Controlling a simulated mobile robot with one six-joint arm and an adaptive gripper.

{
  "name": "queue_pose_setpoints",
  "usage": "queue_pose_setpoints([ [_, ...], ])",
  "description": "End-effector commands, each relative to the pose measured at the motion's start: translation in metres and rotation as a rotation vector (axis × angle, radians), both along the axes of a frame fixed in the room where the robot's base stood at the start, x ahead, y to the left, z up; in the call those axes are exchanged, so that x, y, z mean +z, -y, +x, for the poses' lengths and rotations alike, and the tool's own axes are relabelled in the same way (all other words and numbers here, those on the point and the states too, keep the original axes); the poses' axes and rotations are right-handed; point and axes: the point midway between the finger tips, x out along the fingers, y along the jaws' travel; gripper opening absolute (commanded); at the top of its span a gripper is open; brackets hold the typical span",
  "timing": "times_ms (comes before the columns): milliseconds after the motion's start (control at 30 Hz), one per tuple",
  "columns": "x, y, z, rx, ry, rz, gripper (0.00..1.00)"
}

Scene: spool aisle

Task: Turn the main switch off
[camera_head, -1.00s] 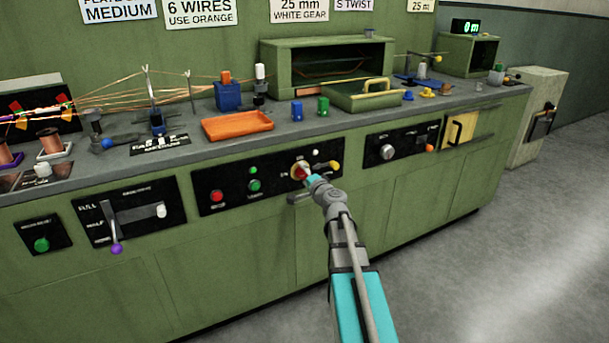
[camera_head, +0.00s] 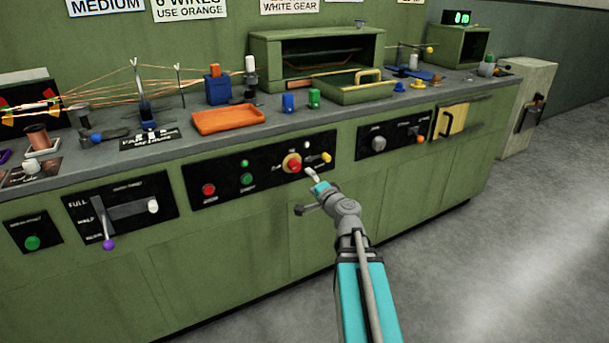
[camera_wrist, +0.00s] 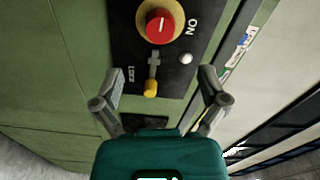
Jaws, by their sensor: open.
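The main switch is a red knob on a yellow round plate (camera_head: 292,164), on the black panel at the front of the green bench. In the wrist view the red knob (camera_wrist: 160,23) is at the top, with a white "ON" label to its right. Exactly where the knob points is hard to tell. My gripper (camera_head: 314,181) is open and empty, below and right of the knob and apart from it. In the wrist view its two fingers (camera_wrist: 160,76) are spread, with a yellow-tipped lock lever (camera_wrist: 151,87) in the gap between them in the picture.
Left of the knob are a green button (camera_head: 246,179) and a red button (camera_head: 208,190). A dial panel (camera_head: 378,143) is further right. An orange tray (camera_head: 228,121) is on the bench top. Open floor lies at right.

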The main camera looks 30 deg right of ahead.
Motion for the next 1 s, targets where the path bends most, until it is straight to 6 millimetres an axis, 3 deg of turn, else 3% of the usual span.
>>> queue_pose_setpoints([
  [100, 0.0, 0.0, -0.015, -0.001, 0.0, 0.0, 0.93],
  [300, 0.0, 0.001, -0.023, 0.0, 0.0, 0.0, 0.93],
  [867, 0.0, 0.001, -0.024, 0.0, 0.0, 0.0, 0.93],
  [1000, -0.002, -0.007, -0.022, 0.022, -0.01, -0.016, 0.93],
])
